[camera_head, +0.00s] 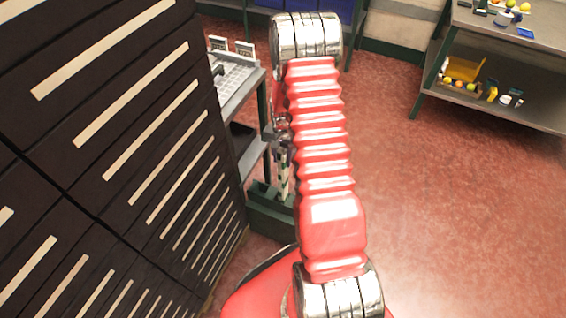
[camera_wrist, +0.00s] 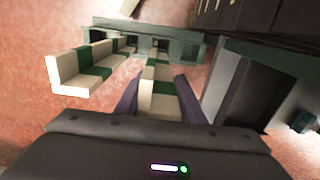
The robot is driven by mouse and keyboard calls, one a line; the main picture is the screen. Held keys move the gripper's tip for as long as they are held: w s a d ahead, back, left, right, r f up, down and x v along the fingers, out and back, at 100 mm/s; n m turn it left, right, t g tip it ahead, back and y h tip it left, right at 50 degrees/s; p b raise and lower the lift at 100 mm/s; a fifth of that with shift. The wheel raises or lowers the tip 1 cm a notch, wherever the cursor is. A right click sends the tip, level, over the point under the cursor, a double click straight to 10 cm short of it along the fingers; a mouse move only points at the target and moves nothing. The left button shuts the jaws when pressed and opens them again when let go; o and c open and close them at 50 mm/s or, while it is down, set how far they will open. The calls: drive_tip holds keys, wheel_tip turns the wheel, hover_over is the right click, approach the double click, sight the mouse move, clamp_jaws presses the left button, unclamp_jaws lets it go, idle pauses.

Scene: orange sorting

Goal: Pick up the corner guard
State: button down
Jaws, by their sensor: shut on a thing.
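A corner guard (camera_wrist: 160,88), striped cream and green, sits between the two fingers of my gripper (camera_wrist: 157,98) in the wrist view. My gripper is shut on it. Its far end reaches towards a dark green crate (camera_wrist: 188,34). In the head view the striped guard (camera_head: 284,187) hangs upright below my gripper, over or in the crate (camera_head: 262,221); I cannot tell which. A second striped corner guard (camera_wrist: 95,72), L-shaped in section, shows to the left in the wrist view.
A tall dark drawer cabinet (camera_head: 120,130) fills the left of the head view. A grey shelf unit (camera_head: 243,88) stands close behind my arm. A metal bench (camera_head: 525,95) with small items is at the upper right. The red floor (camera_head: 450,220) on the right is clear.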

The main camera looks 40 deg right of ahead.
wheel_tip(320, 180, up, 15)
drive_tip(key=shift+r, duration=0.1)
idle(0.3)
drive_tip(key=shift+a, duration=0.1)
idle(0.4)
